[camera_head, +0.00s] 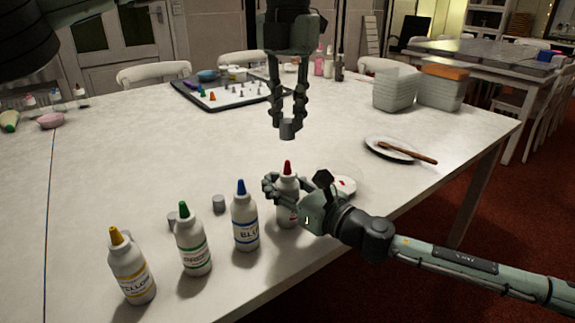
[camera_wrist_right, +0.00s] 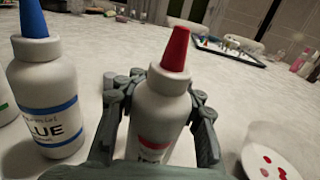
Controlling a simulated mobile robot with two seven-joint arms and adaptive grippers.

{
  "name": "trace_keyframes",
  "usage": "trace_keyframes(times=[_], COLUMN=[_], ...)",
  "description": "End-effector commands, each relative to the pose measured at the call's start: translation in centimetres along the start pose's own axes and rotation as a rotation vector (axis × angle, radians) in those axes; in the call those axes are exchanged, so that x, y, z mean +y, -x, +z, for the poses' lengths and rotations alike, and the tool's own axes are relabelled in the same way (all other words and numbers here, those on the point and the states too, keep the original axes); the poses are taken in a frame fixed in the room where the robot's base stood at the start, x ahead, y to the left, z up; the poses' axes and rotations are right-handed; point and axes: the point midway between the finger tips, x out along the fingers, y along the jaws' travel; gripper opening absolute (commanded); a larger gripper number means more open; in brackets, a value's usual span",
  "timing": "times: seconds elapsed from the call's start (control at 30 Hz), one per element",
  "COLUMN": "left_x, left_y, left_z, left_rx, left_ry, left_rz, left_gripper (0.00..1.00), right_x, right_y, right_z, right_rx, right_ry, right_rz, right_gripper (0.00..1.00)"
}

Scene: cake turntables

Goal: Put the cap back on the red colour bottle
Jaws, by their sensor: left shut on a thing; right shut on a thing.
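The red colour bottle (camera_head: 288,208), white with a red pointed nozzle, stands upright near the table's front edge. My right gripper (camera_head: 284,190) is shut around its body; the right wrist view also shows the bottle (camera_wrist_right: 162,105) between the fingers, its nozzle bare. My left gripper (camera_head: 289,118) points down and is shut on a small grey cap (camera_head: 290,130). The cap is held in the air, apart from the nozzle and above it in the head view.
Blue (camera_head: 245,222), green (camera_head: 193,240) and yellow (camera_head: 131,266) bottles stand in a row to the left. Two grey caps lie behind them, one here (camera_head: 218,203). A plate with a brush (camera_head: 395,149) lies right, a white dish with red spots (camera_wrist_right: 270,155) beside the red bottle.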

Motion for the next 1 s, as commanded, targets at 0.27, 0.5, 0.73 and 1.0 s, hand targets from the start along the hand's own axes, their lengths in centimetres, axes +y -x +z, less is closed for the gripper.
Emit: trace_keyframes(times=[0.27, 0.5, 0.73, 1.0], left_x=[0.0, 0.0, 0.0, 0.0], left_y=[-3.9, -4.0, -4.0, -5.2], left_z=[0.0, 0.0, 0.0, 0.0], left_rx=[0.003, 0.002, 0.002, 0.003], left_ry=[0.000, 0.001, 0.001, -0.001], left_rz=[-0.003, -0.003, -0.003, -0.005], left_gripper=[0.13, 0.13, 0.13, 0.13], right_x=[0.0, 0.0, 0.0, 0.0], right_y=[0.0, 0.0, 0.0, 0.0], right_z=[0.0, 0.0, 0.0, 0.0], right_rx=[0.000, 0.000, 0.000, 0.000], right_ry=[0.000, 0.000, 0.000, 0.000], right_rz=[0.000, 0.000, 0.000, 0.000], right_gripper=[0.00, 0.00, 0.00, 0.00])
